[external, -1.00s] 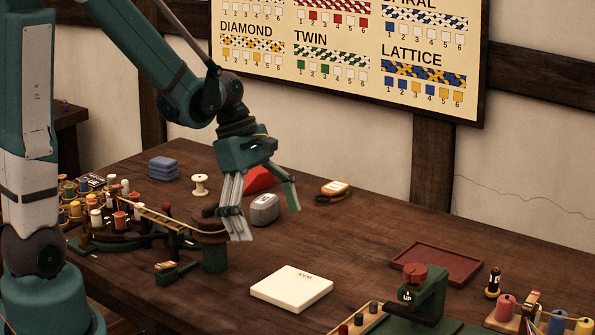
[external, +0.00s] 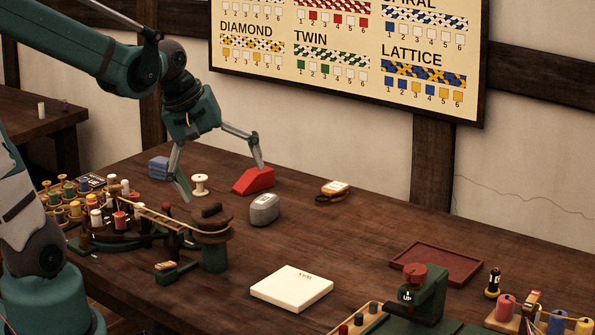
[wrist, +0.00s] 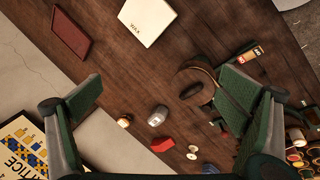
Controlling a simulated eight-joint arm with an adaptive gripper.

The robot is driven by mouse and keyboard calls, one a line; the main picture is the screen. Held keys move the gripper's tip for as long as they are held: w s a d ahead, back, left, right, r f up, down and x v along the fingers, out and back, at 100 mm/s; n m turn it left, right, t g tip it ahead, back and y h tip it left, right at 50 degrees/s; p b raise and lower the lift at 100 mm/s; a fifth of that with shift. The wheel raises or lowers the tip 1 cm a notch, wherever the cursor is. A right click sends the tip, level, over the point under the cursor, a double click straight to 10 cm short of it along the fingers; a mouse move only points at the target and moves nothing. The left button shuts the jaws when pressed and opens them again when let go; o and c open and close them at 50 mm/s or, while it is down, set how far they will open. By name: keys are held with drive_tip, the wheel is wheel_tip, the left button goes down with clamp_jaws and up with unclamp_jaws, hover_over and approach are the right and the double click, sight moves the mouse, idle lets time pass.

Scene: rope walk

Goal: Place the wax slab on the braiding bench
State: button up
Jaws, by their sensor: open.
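The wax slab is a flat cream-white block (external: 291,290) with small dark lettering. It lies flat on the dark wooden bench top (external: 345,228), front and centre in the external view. In the wrist view the slab (wrist: 147,15) shows at the top edge, partly cut off. My gripper (external: 222,180) is open with its two fingers spread wide and nothing between them. It hangs over the back left of the bench, behind and left of the slab and well apart from it. In the wrist view my fingers (wrist: 163,92) stand either side of the picture.
A red wedge (external: 254,180), a grey block (external: 264,209) and a pale spool (external: 200,184) lie near my gripper. A green braiding stand (external: 214,257) is left of the slab. A dark red tray (external: 437,262) lies right. Bare wood separates slab and tray.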

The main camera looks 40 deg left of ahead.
drive_tip(key=s+a+r+m+t+y, duration=0.2)
drive_tip(key=s+a+r+m, duration=0.3)
drive_tip(key=m, duration=0.3)
drive_tip(key=shift+s+a+r+t, duration=0.2)
drive_tip(key=shift+s+a+t, duration=0.4)
drive_tip(key=shift+s+a, duration=0.2)
